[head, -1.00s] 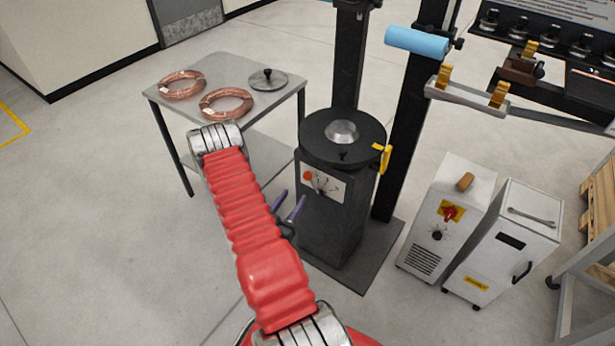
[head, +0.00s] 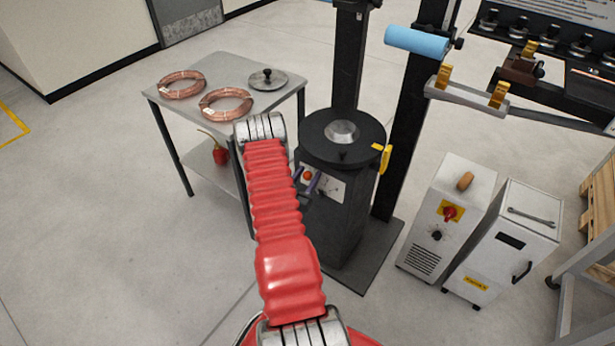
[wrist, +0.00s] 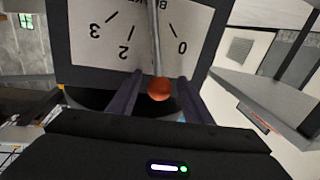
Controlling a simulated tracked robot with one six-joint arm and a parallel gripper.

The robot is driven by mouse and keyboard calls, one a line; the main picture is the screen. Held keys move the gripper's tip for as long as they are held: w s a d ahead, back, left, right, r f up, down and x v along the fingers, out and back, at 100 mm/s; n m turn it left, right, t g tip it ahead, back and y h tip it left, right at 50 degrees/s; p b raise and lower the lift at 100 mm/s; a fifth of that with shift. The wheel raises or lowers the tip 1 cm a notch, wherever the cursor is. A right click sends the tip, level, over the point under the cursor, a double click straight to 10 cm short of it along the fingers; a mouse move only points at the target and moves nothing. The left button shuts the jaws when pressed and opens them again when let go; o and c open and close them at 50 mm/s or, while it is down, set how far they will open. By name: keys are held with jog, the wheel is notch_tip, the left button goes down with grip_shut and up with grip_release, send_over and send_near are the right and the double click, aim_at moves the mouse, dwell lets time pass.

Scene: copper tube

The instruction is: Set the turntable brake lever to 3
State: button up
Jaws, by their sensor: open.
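The brake lever has a thin metal rod and an orange ball knob (wrist: 159,89). The white scale plate (wrist: 90,45) behind it appears upside down in the wrist view, with 0, 2 and 3 readable. The rod lies between 0 and 2, over where a 1 would be, and no 1 is visible. My gripper (wrist: 160,80) is open, with one dark finger on each side of the knob and visible gaps. In the head view my gripper (head: 306,177) is in front of the plate (head: 331,187) on the turntable pedestal (head: 336,225).
The black turntable (head: 365,135) tops the pedestal, with a yellow handle (head: 385,158) at its right. A grey table (head: 215,75) with copper coils (head: 226,103) stands left, close to my arm. A red object (head: 220,155) sits on its lower shelf. White cabinets (head: 450,220) stand right.

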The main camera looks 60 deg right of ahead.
grip_shut()
dwell(0.6)
jog(key=shift+a, duration=0.1)
